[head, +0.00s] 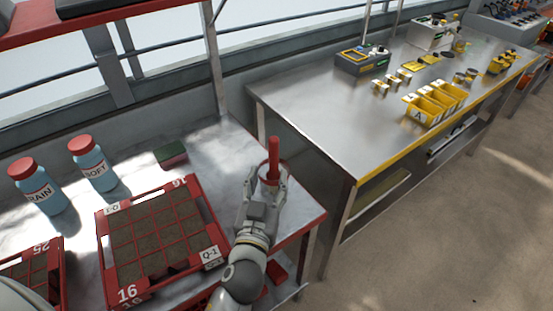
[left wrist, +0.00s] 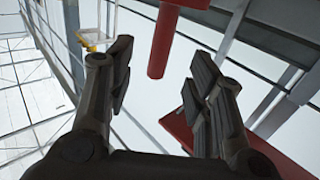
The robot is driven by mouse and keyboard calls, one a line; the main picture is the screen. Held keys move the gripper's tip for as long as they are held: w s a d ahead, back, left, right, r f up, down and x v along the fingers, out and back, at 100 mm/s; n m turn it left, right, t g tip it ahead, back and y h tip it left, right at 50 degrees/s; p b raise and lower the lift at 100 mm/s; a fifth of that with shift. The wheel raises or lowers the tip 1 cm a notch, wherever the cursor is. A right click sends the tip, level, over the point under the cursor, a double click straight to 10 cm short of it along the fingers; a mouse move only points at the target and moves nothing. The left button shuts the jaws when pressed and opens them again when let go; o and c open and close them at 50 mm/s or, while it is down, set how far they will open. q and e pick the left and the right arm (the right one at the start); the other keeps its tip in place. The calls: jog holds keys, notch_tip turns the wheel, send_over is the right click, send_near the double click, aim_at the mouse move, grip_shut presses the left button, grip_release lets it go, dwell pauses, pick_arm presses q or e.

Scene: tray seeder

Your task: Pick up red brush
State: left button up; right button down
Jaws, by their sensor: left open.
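The red brush (head: 273,158) shows as an upright red handle near the right end of the left-hand bench. Its lower part is hidden behind my gripper, along with what looks like a round holder around its base. My left gripper (head: 266,182) is open, with its fingers close to the handle on the near side. In the left wrist view the red handle (left wrist: 163,45) hangs in from the top, between and beyond the open fingers of my left gripper (left wrist: 160,75). I cannot tell whether any finger touches it. My right gripper is not in view.
A red seed tray (head: 203,190) filled with soil lies left of the gripper, with another tray (head: 60,285) at the left edge. Two blue bottles (head: 88,160) and a green-and-red block (head: 171,154) stand behind. A metal table (head: 330,110) with yellow bins stands right.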

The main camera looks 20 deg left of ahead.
aim_at(273, 156)
pick_arm(q)
jog(key=w, duration=0.1)
jog(key=w+p, duration=0.1)
jog(key=w, duration=0.1)
jog(key=shift+a+r, duration=0.2)
jog(key=shift+r, duration=0.15)
jog(key=shift+w+f, duration=0.1)
jog(key=shift+w, duration=0.2)
jog(key=shift+w+a+f, duration=0.1)
jog(key=shift+w, duration=0.2)
jog(key=w, duration=0.1)
jog(key=w+p, duration=0.1)
jog(key=w, duration=0.2)
jog(key=shift+a+p, duration=0.35)
jog(key=shift+w, duration=0.55)
jog(key=shift+c, duration=2)
grip_shut()
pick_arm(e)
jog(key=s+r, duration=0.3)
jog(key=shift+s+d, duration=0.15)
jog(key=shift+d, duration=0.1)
